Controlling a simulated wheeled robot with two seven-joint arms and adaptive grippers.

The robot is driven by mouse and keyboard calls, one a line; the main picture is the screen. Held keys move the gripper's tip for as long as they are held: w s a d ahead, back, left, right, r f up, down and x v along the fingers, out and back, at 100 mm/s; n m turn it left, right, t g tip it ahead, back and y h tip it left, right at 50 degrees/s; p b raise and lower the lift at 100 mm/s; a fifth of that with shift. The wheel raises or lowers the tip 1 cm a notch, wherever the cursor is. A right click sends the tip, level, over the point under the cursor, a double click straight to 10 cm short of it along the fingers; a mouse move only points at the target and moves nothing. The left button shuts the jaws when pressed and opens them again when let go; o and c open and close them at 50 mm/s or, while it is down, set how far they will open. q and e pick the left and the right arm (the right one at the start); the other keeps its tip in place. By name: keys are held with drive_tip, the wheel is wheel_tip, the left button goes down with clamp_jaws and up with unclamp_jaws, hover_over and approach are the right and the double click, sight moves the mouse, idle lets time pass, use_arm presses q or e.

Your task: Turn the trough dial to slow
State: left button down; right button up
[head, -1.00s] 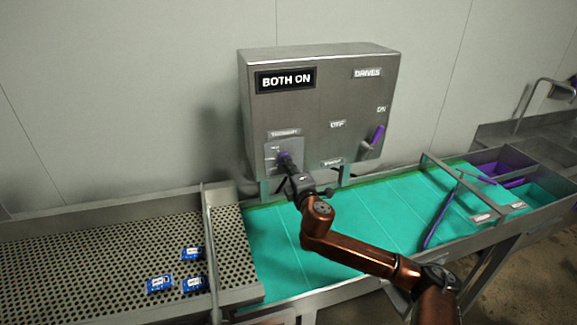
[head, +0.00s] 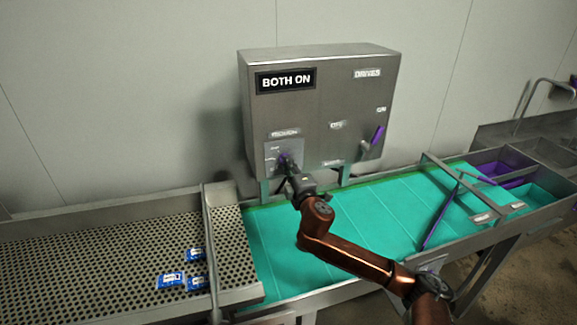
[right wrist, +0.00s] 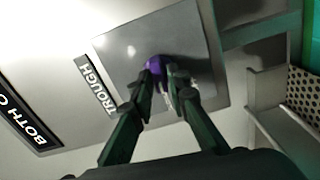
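The purple trough dial (head: 283,159) sits on a small grey plate (head: 271,154) at the lower left of the control box (head: 330,105). In the right wrist view the dial (right wrist: 154,65) shows between and partly behind my fingertips, below the TROUGH label (right wrist: 90,84). My right gripper (head: 287,165) is at the dial, its two fingers (right wrist: 161,72) drawn close together on it. The dial's pointer and the speed marks are too small or covered to read. My left gripper is not in view.
A purple lever (head: 377,135) is on the box's right, under the DRIVES label. A sign (head: 286,79) reads BOTH ON. Several blue packets (head: 171,280) lie on the perforated trough (head: 90,260). A green belt (head: 350,225) runs below my right arm.

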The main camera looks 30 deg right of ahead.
drive_tip(key=shift+o, duration=1.4)
drive_tip(key=v, duration=1.2)
